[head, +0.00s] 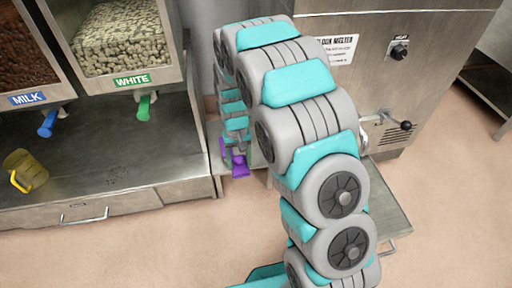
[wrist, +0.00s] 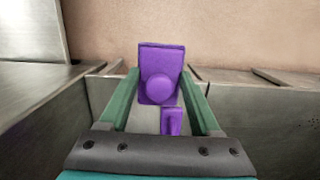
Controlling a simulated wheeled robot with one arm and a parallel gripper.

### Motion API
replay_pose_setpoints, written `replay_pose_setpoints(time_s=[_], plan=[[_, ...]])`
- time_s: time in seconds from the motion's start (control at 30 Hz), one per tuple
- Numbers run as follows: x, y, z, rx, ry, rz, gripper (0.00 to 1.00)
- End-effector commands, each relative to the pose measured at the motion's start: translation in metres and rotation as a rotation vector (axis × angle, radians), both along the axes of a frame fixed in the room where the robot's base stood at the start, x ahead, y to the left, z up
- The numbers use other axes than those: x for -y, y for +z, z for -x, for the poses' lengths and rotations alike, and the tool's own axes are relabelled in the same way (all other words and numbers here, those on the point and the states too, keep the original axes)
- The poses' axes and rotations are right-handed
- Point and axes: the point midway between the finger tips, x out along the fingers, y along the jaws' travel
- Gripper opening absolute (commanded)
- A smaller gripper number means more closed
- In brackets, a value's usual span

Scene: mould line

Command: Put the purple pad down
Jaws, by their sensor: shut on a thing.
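The purple pad (wrist: 160,60) is between the green fingers of my gripper (wrist: 161,80) in the wrist view, with a round knob facing the camera. A smaller purple piece (wrist: 173,122) shows nearer the palm; I cannot tell if it is part of the pad. My gripper is shut on the pad. In the head view the purple pad (head: 239,166) shows low beside my arm, near the gap between the left counter and the machine. My arm hides much of this spot, and I cannot tell whether the pad touches anything beneath.
The left steel counter (head: 110,165) carries a yellow jug (head: 25,171) under the MILK and WHITE dispensers (head: 122,40). A steel machine (head: 440,50) with a HEAT knob (head: 399,51) and a black-knobbed lever (head: 405,126) stands right. A low steel surface (head: 385,200) lies below it. Open floor is in front.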

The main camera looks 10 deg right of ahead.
Motion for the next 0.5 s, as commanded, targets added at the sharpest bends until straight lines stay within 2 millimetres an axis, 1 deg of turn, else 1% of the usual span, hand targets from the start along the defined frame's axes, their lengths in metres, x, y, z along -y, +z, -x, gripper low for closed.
replay_pose_setpoints(time_s=[0.03,0.2,0.4,0.5], plan=[[0.007,-0.002,-0.010,0.000,-0.005,0.000,0.20],[0.030,-0.006,-0.044,0.000,-0.004,-0.001,0.20],[0.054,-0.009,-0.081,0.001,-0.003,0.000,0.20],[0.064,-0.012,-0.095,-0.003,-0.002,0.000,0.20]])
